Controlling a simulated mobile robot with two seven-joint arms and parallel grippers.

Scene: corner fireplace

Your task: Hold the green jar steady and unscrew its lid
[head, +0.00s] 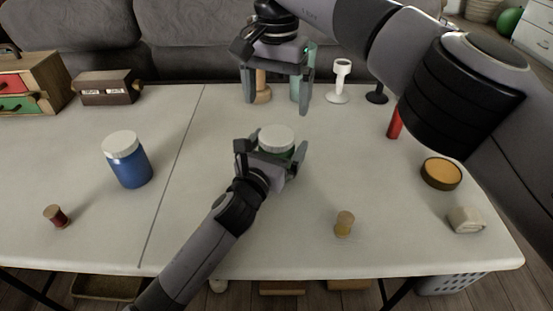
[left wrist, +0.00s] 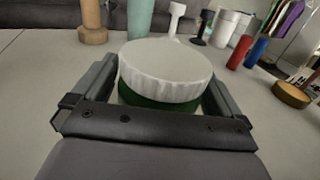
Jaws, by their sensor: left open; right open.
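The green jar (head: 289,153) stands upright on the white table with its white lid (head: 277,138) on top. In the left wrist view the ribbed lid (left wrist: 166,67) and a strip of the green jar (left wrist: 150,100) fill the space between the fingers. My left gripper (head: 272,160) is open, low, with its fingers on either side of the jar. Contact with the jar cannot be told. My right gripper (head: 276,92) is open and empty, pointing down, above and beyond the jar. Most of the jar's body is hidden by the left gripper and the lid.
A blue jar (head: 130,166) with a white lid stands at left. Thread spools (head: 57,215) and (head: 345,223) lie near the front edge. A round tin (head: 441,173) and a pale block (head: 465,220) are at right. Bottles and a white cup-shaped stand (head: 339,82) are behind.

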